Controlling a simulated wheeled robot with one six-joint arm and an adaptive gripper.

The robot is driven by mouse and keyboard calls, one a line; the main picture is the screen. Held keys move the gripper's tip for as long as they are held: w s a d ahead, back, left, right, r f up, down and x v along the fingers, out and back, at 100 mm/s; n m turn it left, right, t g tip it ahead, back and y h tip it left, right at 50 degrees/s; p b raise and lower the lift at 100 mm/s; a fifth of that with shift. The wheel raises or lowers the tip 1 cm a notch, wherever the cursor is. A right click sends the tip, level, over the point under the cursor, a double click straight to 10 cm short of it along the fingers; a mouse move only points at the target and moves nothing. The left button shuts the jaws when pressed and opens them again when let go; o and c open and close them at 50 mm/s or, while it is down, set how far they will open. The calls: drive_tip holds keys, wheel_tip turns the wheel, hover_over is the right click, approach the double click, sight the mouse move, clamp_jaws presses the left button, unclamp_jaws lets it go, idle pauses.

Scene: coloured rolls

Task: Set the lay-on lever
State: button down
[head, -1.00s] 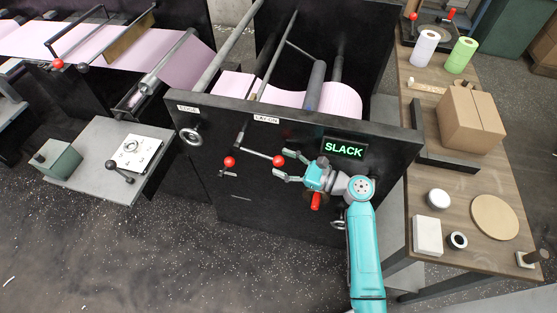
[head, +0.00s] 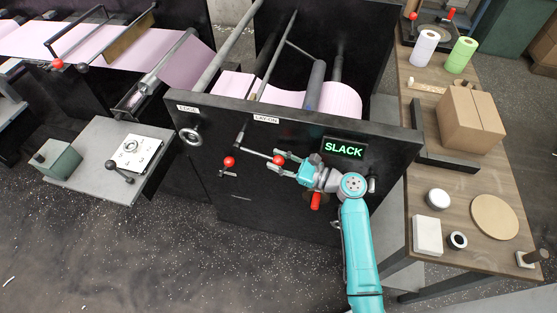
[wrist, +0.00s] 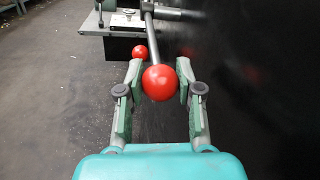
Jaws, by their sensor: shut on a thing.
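The lay-on lever (head: 257,153) is a grey rod with a red ball knob (head: 279,160), on the black machine panel below the LAY-ON label. It slopes slightly down to the right from its pivot. My gripper (head: 283,165) is at the knob. In the wrist view the knob (wrist: 160,83) sits between the fingertips of my gripper (wrist: 160,80), which is shut on it. The rod (wrist: 151,38) runs away from the knob towards the pivot. The display (head: 344,148) on the panel reads SLACK in green.
A second red knob (head: 229,161) on a short lever is left of the lay-on lever. A handwheel (head: 191,136) is under the EDGE label. A grey side table (head: 100,150) stands left. A wooden table (head: 455,190) with a cardboard box (head: 470,118) stands right.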

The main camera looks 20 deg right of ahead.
drive_tip(key=shift+d+r, duration=0.1)
drive_tip(key=shift+r, duration=0.8)
drive_tip(key=c, duration=0.7)
unclamp_jaws()
drive_tip(key=shift+c, duration=0.2)
drive_tip(key=shift+s+d, duration=0.1)
drive_tip(key=shift+s, duration=0.05)
drive_tip(key=v, duration=1.1)
drive_tip(key=shift+s+d, duration=0.25)
drive_tip(key=shift+s, duration=0.05)
